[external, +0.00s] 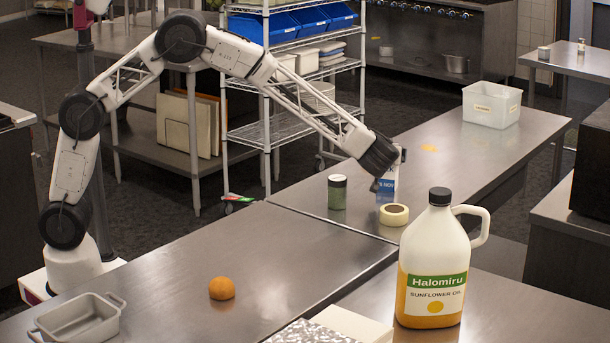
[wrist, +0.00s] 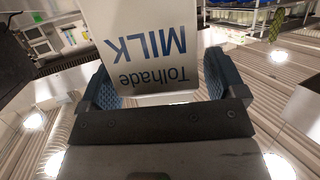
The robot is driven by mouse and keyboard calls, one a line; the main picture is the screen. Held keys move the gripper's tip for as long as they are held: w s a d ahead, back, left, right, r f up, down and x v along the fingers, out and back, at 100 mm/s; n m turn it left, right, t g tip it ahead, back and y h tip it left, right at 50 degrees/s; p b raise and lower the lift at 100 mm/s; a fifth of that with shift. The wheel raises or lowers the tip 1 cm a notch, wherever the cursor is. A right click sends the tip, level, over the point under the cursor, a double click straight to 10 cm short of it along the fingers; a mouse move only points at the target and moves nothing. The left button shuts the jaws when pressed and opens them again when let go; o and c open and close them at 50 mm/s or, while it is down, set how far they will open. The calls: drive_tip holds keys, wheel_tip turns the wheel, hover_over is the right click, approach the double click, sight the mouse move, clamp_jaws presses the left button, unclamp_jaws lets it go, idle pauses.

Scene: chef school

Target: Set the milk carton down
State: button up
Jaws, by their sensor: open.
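The milk carton, white with blue lettering, shows in the external view (external: 387,189) near the front edge of the far steel table, partly hidden by my gripper. It looks upright and at table height, but its base is not clear enough to confirm contact. In the wrist view the carton (wrist: 150,45) is between my fingers, with its "Tolhade MILK" label upside down. My gripper (wrist: 160,82) is open around the carton, with one blue padded finger on each side. In the external view my gripper (external: 379,176) is at the carton's upper part.
A tape roll (external: 394,214) lies just in front of the carton, and a green jar (external: 337,192) stands to its left. A large oil jug (external: 435,262) stands nearer the camera.

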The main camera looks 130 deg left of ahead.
drive_tip(key=v, duration=1.1)
drive_tip(key=shift+d, duration=0.3)
drive_tip(key=shift+w+r, duration=0.1)
drive_tip(key=shift+r, duration=0.1)
idle(0.4)
